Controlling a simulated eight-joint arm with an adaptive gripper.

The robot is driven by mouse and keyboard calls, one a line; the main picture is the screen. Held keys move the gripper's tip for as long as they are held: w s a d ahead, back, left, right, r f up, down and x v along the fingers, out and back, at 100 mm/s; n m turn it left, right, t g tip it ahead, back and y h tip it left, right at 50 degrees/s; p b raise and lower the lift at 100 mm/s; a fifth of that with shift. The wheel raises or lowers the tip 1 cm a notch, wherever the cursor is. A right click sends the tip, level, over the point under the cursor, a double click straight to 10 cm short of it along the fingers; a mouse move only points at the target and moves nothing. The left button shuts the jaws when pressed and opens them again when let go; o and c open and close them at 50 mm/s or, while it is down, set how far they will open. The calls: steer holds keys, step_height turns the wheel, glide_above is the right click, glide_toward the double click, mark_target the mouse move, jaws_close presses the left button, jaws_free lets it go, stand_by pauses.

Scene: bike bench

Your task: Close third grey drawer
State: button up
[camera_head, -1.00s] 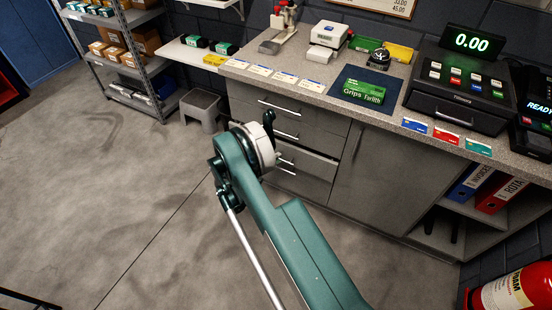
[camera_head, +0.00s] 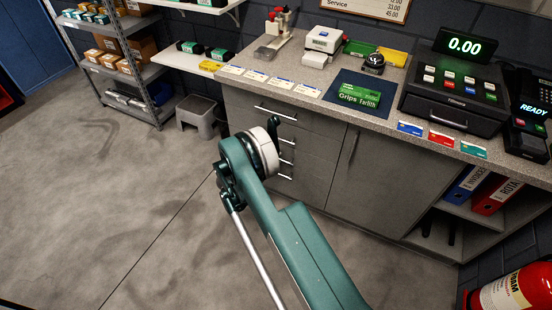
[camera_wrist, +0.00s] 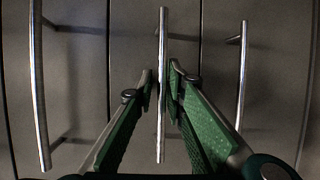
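The grey drawer unit stands under the counter at centre in the head view. The third grey drawer (camera_head: 312,166) looks flush with the fronts around it. Its handle (camera_head: 287,161) shows just right of my wrist, which hides the left part of the drawers. In the wrist view, my gripper (camera_wrist: 161,70) points at grey fronts with three bar handles. The middle bar handle (camera_wrist: 162,120) runs between my two green fingers, with a gap on each side. My fingers are apart and not clamped on it. Which drawer this handle belongs to is unclear.
The top drawer handle (camera_head: 275,112) and second handle (camera_head: 287,140) sit above. A grey cupboard door (camera_head: 375,180) is to the right. A grey stool (camera_head: 197,112) stands left of the unit. The floor (camera_head: 110,190) on the left is clear.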

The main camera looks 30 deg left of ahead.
steer(key=v, duration=1.2)
steer(key=shift+r, duration=0.1)
stand_by(0.6)
